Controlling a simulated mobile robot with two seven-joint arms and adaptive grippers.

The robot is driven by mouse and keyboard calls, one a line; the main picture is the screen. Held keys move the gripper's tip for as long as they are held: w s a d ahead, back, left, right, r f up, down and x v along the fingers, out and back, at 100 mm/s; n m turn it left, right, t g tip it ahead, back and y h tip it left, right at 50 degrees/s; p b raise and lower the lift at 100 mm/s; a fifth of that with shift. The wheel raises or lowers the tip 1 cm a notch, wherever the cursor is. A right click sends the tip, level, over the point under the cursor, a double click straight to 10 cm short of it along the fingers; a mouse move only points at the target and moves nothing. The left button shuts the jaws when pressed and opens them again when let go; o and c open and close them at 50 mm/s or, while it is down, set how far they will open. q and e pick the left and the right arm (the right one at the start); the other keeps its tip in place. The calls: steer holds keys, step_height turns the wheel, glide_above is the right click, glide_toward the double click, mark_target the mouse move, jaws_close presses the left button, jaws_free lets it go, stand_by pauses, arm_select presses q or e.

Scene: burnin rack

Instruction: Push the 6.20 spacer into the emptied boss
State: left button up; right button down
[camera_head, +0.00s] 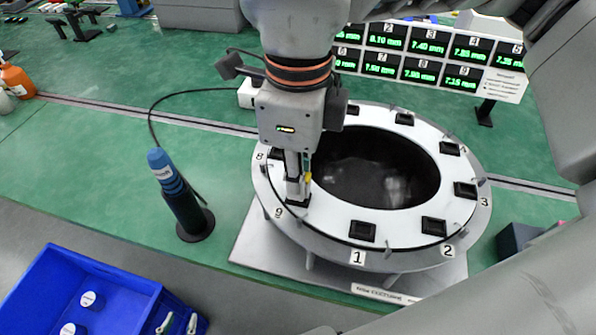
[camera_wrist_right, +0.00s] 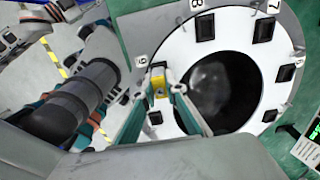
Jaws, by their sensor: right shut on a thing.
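My right gripper (camera_head: 298,190) reaches down from the top of the head view to the ring's white top (camera_head: 320,217) beside the number 9. In the right wrist view its teal fingers (camera_wrist_right: 160,92) are shut on a small yellow and grey piece, likely the spacer (camera_wrist_right: 160,84). Its size marking cannot be read. The fingers mostly hide that boss, so I cannot tell how deep the piece sits.
Other dark bosses, such as the one at number 1 (camera_head: 362,231), circle the ring's dark opening. A blue-topped tool (camera_head: 175,190) stands in a holder on the left. A green-lit display (camera_head: 425,55) stands behind.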

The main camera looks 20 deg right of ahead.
steer(key=shift+f, duration=0.35)
steer(key=c, duration=2)
jaws_free()
step_height(320, 180, up, 12)
steer(key=shift+r, duration=0.1)
